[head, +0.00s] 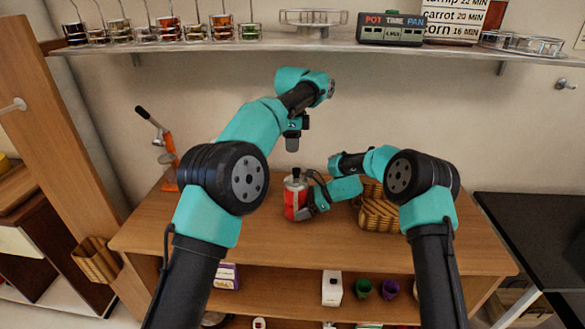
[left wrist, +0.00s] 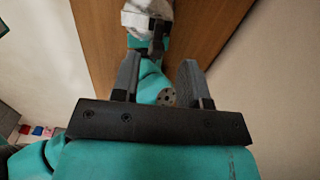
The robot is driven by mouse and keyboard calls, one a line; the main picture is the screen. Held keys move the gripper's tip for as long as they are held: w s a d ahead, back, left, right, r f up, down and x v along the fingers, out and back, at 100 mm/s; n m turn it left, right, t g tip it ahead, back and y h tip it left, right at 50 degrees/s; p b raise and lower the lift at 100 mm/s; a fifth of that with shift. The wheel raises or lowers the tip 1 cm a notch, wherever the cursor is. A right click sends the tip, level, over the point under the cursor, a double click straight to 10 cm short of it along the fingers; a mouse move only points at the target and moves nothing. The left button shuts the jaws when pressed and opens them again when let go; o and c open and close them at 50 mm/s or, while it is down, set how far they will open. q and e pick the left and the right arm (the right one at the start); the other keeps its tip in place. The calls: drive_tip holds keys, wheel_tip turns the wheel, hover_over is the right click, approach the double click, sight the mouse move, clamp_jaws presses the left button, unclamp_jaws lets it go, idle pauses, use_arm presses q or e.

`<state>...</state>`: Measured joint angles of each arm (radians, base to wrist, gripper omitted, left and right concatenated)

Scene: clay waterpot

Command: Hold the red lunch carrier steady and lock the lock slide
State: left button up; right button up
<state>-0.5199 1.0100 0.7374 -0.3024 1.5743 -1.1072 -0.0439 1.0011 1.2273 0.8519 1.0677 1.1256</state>
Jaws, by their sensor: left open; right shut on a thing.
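The red lunch carrier (head: 292,203) stands upright on the wooden tabletop, with a pale metal top and a black piece above it. My right gripper (head: 304,207) is shut on its right side, and its fingers partly cover the body. My left gripper (head: 292,144) is above the carrier, pointing down and apart from it. In the left wrist view its two fingers (left wrist: 157,78) are spread with nothing between them. A pale metal top with a black part (left wrist: 145,20), probably the carrier's, shows beyond the fingertips. The lock slide is too small to make out.
A woven basket (head: 380,213) stands right of the carrier, behind my right arm. An orange juicer press (head: 165,150) stands at the back left. A wall shelf (head: 250,46) with jars and a timer runs above. The tabletop left of the carrier is clear.

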sight(296, 171)
use_arm(q)
wheel_tip(296, 171, down, 9)
drive_tip(key=shift+f, duration=0.2)
drive_tip(key=shift+c, duration=0.2)
clamp_jaws()
idle(0.4)
